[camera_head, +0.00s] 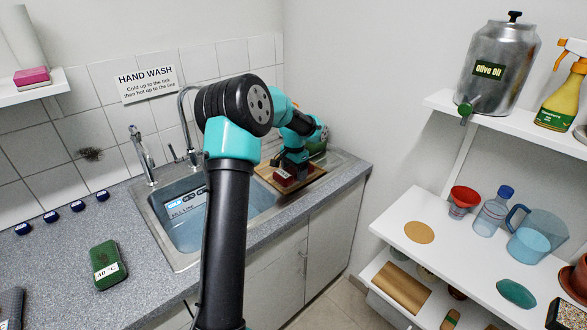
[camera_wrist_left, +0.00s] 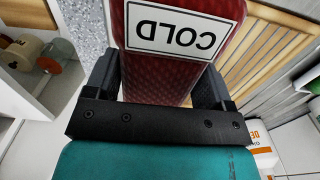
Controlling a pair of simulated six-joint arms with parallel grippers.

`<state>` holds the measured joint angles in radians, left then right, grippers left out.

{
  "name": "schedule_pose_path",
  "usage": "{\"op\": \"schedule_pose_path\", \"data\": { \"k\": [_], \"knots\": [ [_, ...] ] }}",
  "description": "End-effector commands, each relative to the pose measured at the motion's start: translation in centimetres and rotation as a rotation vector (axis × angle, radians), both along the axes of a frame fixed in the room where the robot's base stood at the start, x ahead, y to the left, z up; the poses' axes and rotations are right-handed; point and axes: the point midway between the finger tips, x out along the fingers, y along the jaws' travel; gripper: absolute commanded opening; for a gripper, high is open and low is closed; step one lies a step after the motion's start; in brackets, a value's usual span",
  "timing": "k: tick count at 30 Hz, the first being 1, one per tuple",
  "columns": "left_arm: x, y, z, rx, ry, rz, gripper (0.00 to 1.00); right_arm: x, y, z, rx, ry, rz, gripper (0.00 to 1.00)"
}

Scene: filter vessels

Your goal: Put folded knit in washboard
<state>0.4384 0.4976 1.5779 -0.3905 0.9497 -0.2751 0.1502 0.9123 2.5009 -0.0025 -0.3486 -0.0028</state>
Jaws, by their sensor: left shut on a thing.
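The red folded knit with a white COLD label (camera_wrist_left: 170,75) is between the two fingers of my left gripper (camera_wrist_left: 155,92) in the left wrist view. In the head view the red knit (camera_head: 284,178) shows small below my left gripper (camera_head: 292,170), over the wooden washboard (camera_head: 312,176) at the right end of the sink counter. The slatted washboard (camera_wrist_left: 262,52) also shows beside the knit in the left wrist view. I cannot tell whether the knit touches the board. My right gripper is not in view.
A green folded piece labelled 40°C (camera_head: 107,266) lies on the counter left of the sink (camera_head: 180,225), which holds water. Several small blue-topped items line the wall edge. White shelves (camera_head: 470,235) with a red funnel (camera_head: 463,201), bottle and jug stand at right.

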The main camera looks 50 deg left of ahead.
Motion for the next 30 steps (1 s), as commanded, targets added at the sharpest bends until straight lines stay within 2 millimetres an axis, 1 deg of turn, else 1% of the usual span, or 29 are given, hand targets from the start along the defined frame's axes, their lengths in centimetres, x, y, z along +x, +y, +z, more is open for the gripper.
{"op": "schedule_pose_path", "data": {
  "k": [1,6,12,15,19,27,30],
  "knots": [
    [0.6,0.7,-0.2,0.000,0.001,0.002,0.47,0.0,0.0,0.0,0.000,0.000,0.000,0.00],
    [2.4,2.7,-0.4,0.002,-0.001,0.001,0.47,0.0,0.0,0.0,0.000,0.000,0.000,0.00],
    [4.3,4.8,-0.7,0.001,-0.001,0.002,0.47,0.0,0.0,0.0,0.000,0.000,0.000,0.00],
    [5.0,5.5,-0.7,0.001,0.000,0.001,0.47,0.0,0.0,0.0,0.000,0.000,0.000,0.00],
    [5.3,5.9,-0.8,0.001,0.000,0.000,0.47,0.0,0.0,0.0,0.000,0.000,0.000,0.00],
    [5.3,5.9,-0.8,0.000,0.000,0.000,0.47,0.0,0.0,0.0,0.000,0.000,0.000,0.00],
    [5.3,5.9,-1.2,0.000,0.002,0.000,0.47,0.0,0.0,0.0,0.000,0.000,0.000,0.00]
  ]
}}
